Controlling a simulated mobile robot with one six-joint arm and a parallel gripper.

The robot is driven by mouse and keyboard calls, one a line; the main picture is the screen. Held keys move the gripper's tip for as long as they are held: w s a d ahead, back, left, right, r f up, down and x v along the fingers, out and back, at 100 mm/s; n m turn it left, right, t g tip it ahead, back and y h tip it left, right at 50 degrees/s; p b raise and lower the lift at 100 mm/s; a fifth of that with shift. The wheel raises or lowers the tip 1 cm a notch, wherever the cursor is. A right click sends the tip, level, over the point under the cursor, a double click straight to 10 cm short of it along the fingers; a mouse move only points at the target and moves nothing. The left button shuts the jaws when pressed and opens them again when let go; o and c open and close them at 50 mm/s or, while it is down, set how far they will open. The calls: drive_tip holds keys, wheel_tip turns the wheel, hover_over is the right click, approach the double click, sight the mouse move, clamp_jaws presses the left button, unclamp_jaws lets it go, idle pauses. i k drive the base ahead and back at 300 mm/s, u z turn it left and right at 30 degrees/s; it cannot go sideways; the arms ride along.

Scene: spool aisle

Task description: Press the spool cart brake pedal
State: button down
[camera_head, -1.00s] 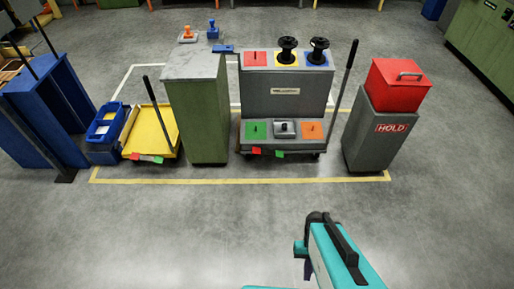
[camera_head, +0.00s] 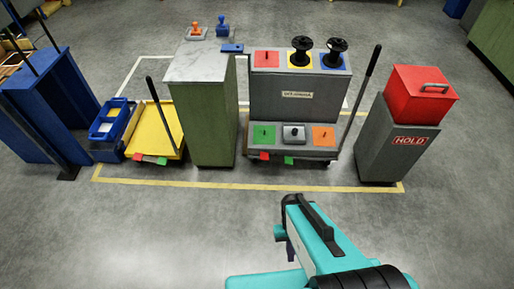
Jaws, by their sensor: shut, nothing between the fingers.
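The grey spool cart (camera_head: 294,103) stands in the middle, its handle pole (camera_head: 369,76) leaning up at its right. At its front lower edge are a red tab (camera_head: 264,155) and a green tab (camera_head: 289,160), close to the floor. Both look like small pedals, and no label on them can be read. My teal arm reaches in at the bottom, in front of the cart with clear floor between them.
A yellow cart (camera_head: 152,133) at the left has similar red and green tabs. A green cabinet (camera_head: 215,119) stands between the carts. A grey HOLD stand (camera_head: 390,150) with a red box (camera_head: 420,92) is at right. Floor before the yellow line (camera_head: 230,186) is clear.

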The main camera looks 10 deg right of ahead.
sight(263, 156)
drive_tip(key=u, duration=0.65)
drive_tip(key=i, duration=1.05)
drive_tip(key=u, duration=0.4)
